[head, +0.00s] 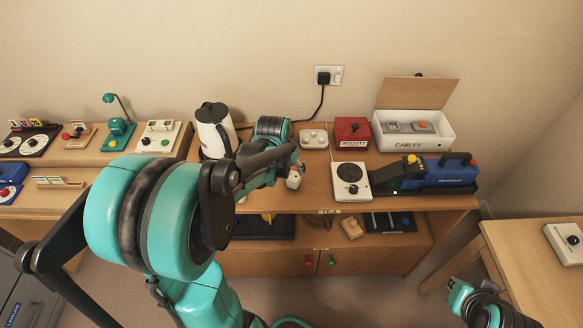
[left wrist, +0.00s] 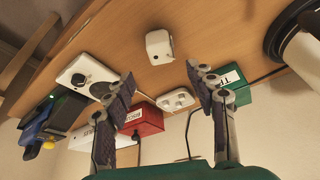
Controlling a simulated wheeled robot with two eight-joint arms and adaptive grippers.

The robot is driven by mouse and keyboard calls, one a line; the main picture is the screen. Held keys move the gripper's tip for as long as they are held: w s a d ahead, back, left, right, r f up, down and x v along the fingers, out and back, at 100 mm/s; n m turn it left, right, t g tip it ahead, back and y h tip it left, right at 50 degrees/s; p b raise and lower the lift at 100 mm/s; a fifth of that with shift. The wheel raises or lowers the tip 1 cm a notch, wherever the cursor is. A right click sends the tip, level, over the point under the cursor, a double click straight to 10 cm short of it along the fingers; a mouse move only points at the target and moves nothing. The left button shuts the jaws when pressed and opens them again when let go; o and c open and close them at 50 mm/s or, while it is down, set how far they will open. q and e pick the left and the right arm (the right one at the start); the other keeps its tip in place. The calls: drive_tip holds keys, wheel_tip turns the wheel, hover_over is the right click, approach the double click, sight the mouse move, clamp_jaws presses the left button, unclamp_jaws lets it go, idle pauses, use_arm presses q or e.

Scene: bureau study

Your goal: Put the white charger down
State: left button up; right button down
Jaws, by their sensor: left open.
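The white charger (head: 293,180) is a small white block on the wooden desk top, partly behind my left gripper in the head view. In the left wrist view the charger (left wrist: 159,47) rests on the wood beyond the fingertips, apart from them. My left gripper (left wrist: 162,80) is open, with nothing between its spread fingers. In the head view my left gripper (head: 291,164) is just over the desk next to the charger, mostly hidden by my arm. My right gripper (head: 474,297) is at the lower right, away from the charger; its fingers are unclear.
A white kettle (head: 214,130) stands left of my left gripper. A white multi-socket block (head: 313,139), a red box (head: 351,131) and a white cables box (head: 436,139) line the back. A white dial device (head: 351,190) and a blue tool (head: 445,174) stand right. A side table (head: 530,262) is lower right.

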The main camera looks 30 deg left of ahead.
use_arm(q)
drive_tip(key=s+d+r+m+t, duration=0.1)
drive_tip(key=s+d+r, duration=0.2)
drive_tip(key=s+d, duration=0.4)
drive_tip(key=s+d+r+t, duration=0.1)
drive_tip(key=s+d+r, duration=0.3)
drive_tip(key=s+d, duration=0.3)
drive_tip(key=shift+s+d+r+m+t+h, duration=0.15)
drive_tip(key=shift+s+d+m+t+h, duration=0.15)
drive_tip(key=shift+s+d+m+h, duration=0.15)
idle(0.4)
